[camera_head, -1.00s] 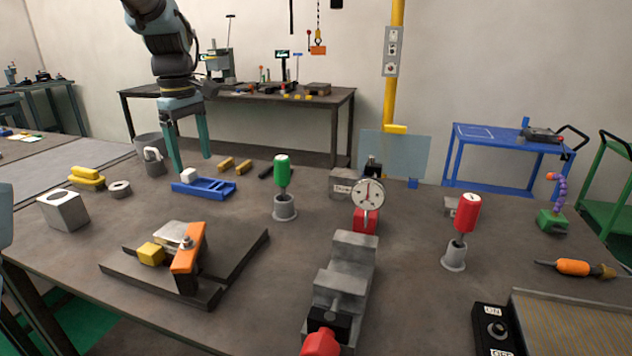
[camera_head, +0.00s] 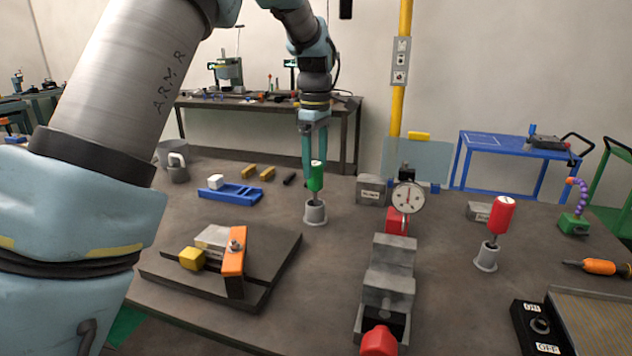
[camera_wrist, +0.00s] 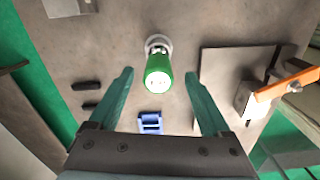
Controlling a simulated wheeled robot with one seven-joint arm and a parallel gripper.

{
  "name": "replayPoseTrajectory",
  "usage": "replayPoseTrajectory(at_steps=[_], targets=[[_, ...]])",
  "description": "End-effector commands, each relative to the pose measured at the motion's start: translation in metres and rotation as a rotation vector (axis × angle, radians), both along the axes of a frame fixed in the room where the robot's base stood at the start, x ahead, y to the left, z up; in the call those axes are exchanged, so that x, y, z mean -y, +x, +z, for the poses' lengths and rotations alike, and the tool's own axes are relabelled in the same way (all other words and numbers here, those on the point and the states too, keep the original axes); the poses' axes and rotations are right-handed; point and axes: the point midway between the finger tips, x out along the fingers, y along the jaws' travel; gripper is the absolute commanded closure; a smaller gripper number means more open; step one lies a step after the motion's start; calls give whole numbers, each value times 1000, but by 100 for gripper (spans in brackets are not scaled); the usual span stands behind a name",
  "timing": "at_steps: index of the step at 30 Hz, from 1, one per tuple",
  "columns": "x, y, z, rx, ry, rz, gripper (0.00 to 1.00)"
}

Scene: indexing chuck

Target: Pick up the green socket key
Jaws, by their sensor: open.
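The green socket key (camera_head: 316,177) stands upright in a grey cup-shaped holder (camera_head: 315,213) on the bench. In the wrist view, the green key's round top (camera_wrist: 158,82) shows from above, with the holder's rim (camera_wrist: 158,42) behind it. My gripper (camera_head: 318,172) is at the key's handle in the head view. In the wrist view my gripper (camera_wrist: 160,74) is open, with one teal finger on each side of the key and a gap on both sides. The key's lower end is hidden in the holder.
A red socket key (camera_head: 501,214) stands in a similar holder at right. A dial gauge (camera_head: 408,197) and grey vise (camera_head: 388,285) stand right of the green key. A blue tray (camera_head: 231,193) and a plate with an orange clamp (camera_head: 233,262) lie left.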

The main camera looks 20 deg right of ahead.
Motion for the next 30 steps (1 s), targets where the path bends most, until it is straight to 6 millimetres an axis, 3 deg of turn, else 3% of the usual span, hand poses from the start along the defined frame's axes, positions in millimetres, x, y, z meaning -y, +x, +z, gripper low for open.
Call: replayPoseTrajectory(at_steps=[9,18,30], targets=[[1,1,-41,-2,2,0,18],[1,1,-46,0,0,0,19],[1,1,-46,0,0,0,64]])
